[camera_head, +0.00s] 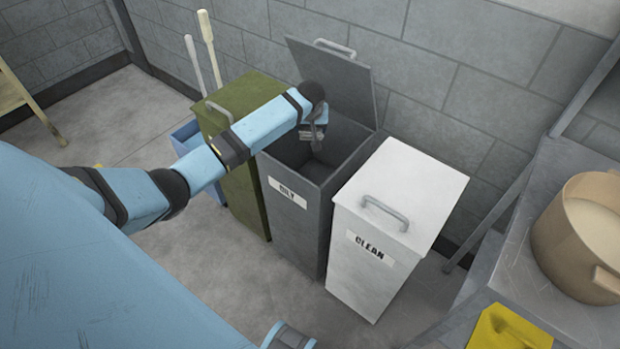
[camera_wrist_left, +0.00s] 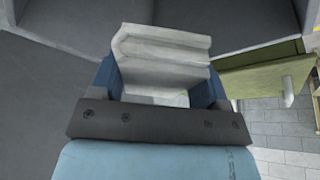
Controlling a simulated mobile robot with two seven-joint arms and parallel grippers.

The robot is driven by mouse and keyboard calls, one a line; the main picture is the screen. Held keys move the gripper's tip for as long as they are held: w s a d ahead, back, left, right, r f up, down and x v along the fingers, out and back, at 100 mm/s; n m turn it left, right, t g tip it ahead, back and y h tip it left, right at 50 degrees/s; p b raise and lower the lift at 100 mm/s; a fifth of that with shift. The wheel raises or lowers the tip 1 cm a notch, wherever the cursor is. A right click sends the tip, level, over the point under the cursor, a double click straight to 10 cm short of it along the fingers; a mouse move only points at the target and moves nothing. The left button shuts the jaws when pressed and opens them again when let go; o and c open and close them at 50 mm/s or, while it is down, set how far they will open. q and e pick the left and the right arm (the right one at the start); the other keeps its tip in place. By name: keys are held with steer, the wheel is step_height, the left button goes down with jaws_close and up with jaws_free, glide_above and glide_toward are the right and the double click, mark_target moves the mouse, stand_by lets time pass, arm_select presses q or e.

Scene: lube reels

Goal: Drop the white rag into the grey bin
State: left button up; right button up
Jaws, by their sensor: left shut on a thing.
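The grey bin (camera_head: 290,218), labelled OILY, stands in the middle of the row with its lid (camera_head: 335,80) raised against the wall. My left arm reaches over from the left, and my left gripper (camera_head: 314,138) points down over the bin's open mouth. In the left wrist view, the folded white rag (camera_wrist_left: 162,48) is held in the left gripper, which is shut on it. The rag cannot be clearly made out in the head view. My right gripper is not in view.
A white bin (camera_head: 385,225) labelled CLEAN, lid shut, stands right of the grey bin. A green bin (camera_head: 244,172) and a blue container (camera_head: 185,138) stand to the left. A metal table (camera_head: 540,265) with a tan pot (camera_head: 570,240) and a yellow item (camera_head: 507,330) is at the right.

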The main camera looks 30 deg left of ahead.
arm_select(q)
steer(key=shift+r, duration=0.1)
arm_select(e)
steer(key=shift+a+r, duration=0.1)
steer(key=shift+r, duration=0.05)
arm_select(q)
steer(key=o, duration=1)
steer(key=shift+s+r, duration=0.1)
steer(key=shift+r, duration=0.15)
steer(key=p+v, duration=0.1)
steer(key=v, duration=1.2)
steer(key=shift+r+p, duration=0.1)
steer(key=shift+p, duration=0.3)
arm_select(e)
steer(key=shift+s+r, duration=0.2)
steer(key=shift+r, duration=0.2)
